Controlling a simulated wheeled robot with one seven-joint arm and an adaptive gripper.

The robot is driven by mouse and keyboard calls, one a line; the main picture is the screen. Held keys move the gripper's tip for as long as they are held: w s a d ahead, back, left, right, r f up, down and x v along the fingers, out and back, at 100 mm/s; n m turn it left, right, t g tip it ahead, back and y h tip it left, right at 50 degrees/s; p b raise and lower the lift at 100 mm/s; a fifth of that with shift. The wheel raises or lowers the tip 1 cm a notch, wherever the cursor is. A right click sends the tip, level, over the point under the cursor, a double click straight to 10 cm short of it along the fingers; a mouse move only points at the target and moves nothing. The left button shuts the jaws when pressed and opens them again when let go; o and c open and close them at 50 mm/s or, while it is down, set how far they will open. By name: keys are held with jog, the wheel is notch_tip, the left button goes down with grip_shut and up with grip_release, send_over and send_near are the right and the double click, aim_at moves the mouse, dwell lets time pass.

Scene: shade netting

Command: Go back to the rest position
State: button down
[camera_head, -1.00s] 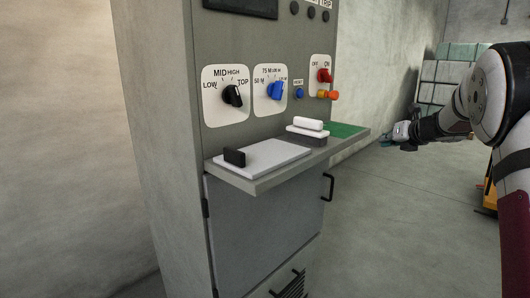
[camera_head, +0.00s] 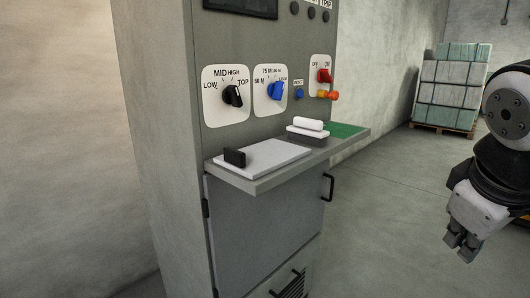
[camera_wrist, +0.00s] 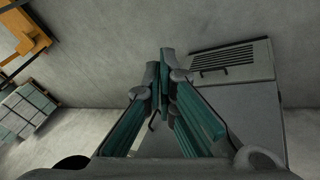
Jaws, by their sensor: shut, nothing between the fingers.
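My gripper (camera_head: 460,246) hangs at the right side of the head view, pointing down, well to the right of the grey control cabinet. In the wrist view its two teal-padded fingers (camera_wrist: 165,80) come close together at the tips, shut with nothing seen between them. The arm's upper joint is at the right edge of the head view. The cabinet (camera_head: 265,230) has a black knob (camera_head: 233,95), a blue knob (camera_head: 275,91) and a red switch (camera_head: 324,76) on its front. My gripper touches none of these.
A shelf (camera_head: 262,183) juts from the cabinet, bearing a white plate (camera_head: 262,156), a white block (camera_head: 308,124) and a green pad (camera_head: 345,130). A wrapped stack (camera_head: 447,90) stands on a pallet at the back right. The floor between cabinet and arm is clear.

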jog(key=s+a+f+m+g+y, duration=0.25)
jog(key=s+a, duration=0.25)
jog(key=s, duration=0.3)
jog(key=s+a+f+m+g+y, duration=0.1)
jog(key=s+a+f, duration=0.3)
jog(key=s, duration=0.5)
notch_tip(320, 180, up, 23)
jog(key=t+p, duration=0.3)
jog(key=p, duration=1.8)
jog(key=shift+w, duration=0.35)
